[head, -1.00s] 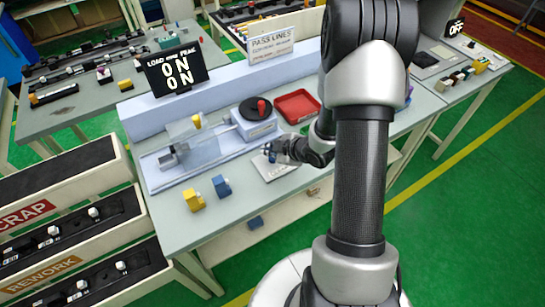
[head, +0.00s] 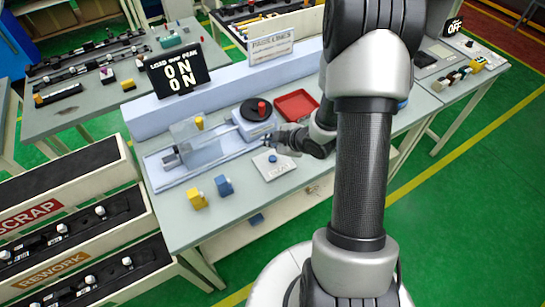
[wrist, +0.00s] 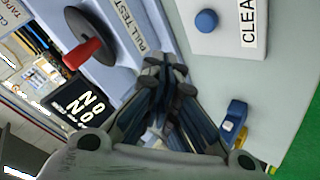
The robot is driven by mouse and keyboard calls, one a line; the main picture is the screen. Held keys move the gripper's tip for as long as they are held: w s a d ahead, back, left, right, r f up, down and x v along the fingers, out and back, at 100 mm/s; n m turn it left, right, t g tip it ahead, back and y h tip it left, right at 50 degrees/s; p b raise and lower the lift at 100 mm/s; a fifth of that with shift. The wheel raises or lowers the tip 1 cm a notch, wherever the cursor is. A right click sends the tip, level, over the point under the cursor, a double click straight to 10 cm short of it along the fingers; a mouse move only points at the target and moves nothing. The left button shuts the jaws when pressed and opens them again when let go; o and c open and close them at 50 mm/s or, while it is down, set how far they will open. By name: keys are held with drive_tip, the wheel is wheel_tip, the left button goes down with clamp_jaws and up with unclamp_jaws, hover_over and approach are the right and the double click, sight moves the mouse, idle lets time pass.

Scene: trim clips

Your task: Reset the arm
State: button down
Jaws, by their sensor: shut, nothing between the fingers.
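My gripper (head: 278,140) is shut and empty, above the bench just behind a white plate (head: 287,168) with a blue button (head: 272,158). In the wrist view its dark fingers (wrist: 168,68) meet at their tips with nothing between them. The plate's label, partly cut off there, begins "CLEA", and the button (wrist: 206,20) shows clear of the fingers. My arm crosses the right half of the head view and hides part of the bench.
The pull tester has a black wheel with a red handle (head: 262,107) and a clear cover (head: 195,143). A blue clip (head: 224,185) and a yellow clip (head: 196,198) stand at the front. A red tray (head: 297,105) lies behind my gripper. Scrap and rework bins stand left.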

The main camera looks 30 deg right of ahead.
idle(0.3)
drive_tip(key=s+r+m+g+h+b, duration=0.1)
drive_tip(key=s+r+m+h, duration=0.15)
drive_tip(key=r, duration=0.55)
drive_tip(key=s+r+m+g+h+b, duration=0.1)
drive_tip(key=s+r+m+h, duration=0.2)
drive_tip(key=r, duration=0.5)
drive_tip(key=s+a+r+m+g+y, duration=0.1)
drive_tip(key=s+a+r+m, duration=0.2)
drive_tip(key=s+a, duration=0.3)
drive_tip(key=s+a+r+m+g+y+b, duration=0.1)
drive_tip(key=s+a, duration=0.6)
drive_tip(key=s, duration=0.7)
drive_tip(key=shift+a+r+m+y+b, duration=0.25)
drive_tip(key=shift+r+m+y, duration=0.4)
drive_tip(key=shift+r+m, duration=0.4)
drive_tip(key=shift+w+d+f, duration=0.1)
